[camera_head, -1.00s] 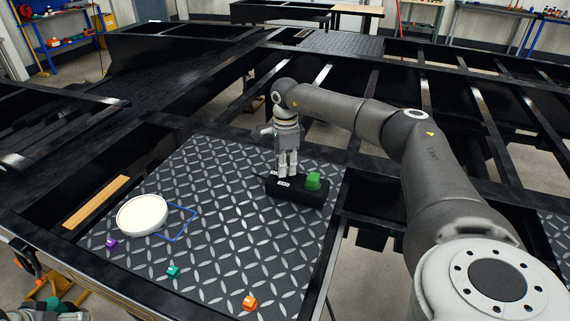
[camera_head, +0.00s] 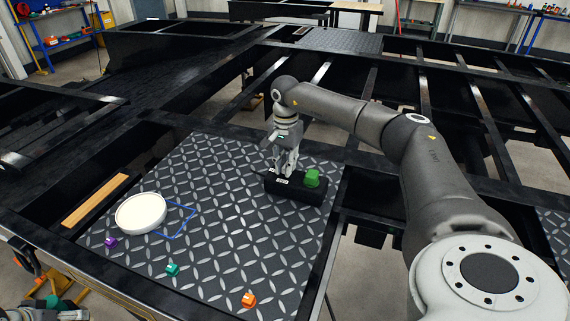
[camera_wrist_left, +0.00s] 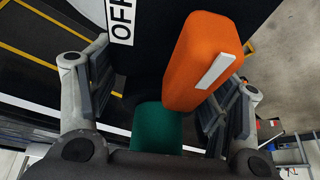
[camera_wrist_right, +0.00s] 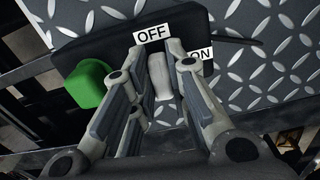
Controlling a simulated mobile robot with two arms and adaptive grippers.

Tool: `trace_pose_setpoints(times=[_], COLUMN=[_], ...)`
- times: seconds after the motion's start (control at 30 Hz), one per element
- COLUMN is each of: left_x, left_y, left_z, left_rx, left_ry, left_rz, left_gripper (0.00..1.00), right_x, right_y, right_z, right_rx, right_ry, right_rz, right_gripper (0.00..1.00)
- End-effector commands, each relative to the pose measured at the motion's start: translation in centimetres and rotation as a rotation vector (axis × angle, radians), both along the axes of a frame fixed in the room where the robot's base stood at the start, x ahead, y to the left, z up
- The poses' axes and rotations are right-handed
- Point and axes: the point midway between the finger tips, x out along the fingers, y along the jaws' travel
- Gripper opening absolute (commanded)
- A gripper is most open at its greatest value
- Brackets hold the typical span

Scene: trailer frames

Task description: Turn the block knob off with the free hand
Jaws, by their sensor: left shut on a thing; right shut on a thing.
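My right gripper (camera_head: 284,172) reaches down to a black box (camera_head: 312,195) on the tread plate. In the right wrist view its fingers (camera_wrist_right: 162,62) are shut on a light grey knob (camera_wrist_right: 158,72) between the OFF label (camera_wrist_right: 153,36) and the ON label (camera_wrist_right: 201,54). A green block (camera_head: 313,178) stands on the same box. In the left wrist view my left gripper (camera_wrist_left: 172,68) has its fingers around an orange block knob (camera_wrist_left: 203,60) with a white stripe, before a black surface with an OFF label (camera_wrist_left: 121,20). Contact on its left side is unclear.
A white round dish (camera_head: 141,212) sits by a blue outline (camera_head: 178,220). Small purple (camera_head: 110,242), teal (camera_head: 172,270) and orange (camera_head: 248,299) pieces lie along the plate's front. A dark green cylinder (camera_wrist_left: 157,128) shows low between my left fingers.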

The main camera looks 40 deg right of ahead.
Motion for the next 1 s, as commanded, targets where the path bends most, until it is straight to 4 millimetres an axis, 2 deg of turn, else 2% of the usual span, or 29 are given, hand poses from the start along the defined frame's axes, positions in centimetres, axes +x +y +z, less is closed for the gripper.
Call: trace_pose_setpoints(times=[0.3,0.77,0.8,0.93,1.0], left_x=[0.26,0.26,0.26,0.27,0.27], left_y=[-0.09,-0.09,-0.09,-0.08,-0.08], left_z=[0.38,0.38,0.38,0.38,0.37], left_rx=[-0.004,-0.004,-0.004,-0.004,-0.004], left_ry=[-0.009,-0.009,-0.009,-0.009,-0.009], left_rz=[-0.001,-0.001,-0.001,-0.001,-0.001], left_gripper=[0.49,0.49,0.49,0.49,0.49], right_x=[0.09,0.12,0.12,0.09,0.06], right_y=[0.04,0.08,0.08,0.08,0.06], right_z=[0.17,0.19,0.19,0.16,0.14], right_rx=[0.001,0.002,0.002,0.001,0.002], right_ry=[-0.005,-0.006,-0.006,-0.005,-0.004], right_rz=[0.093,0.107,0.107,0.106,0.105], right_gripper=[0.00,0.00,0.18,0.35,0.38])
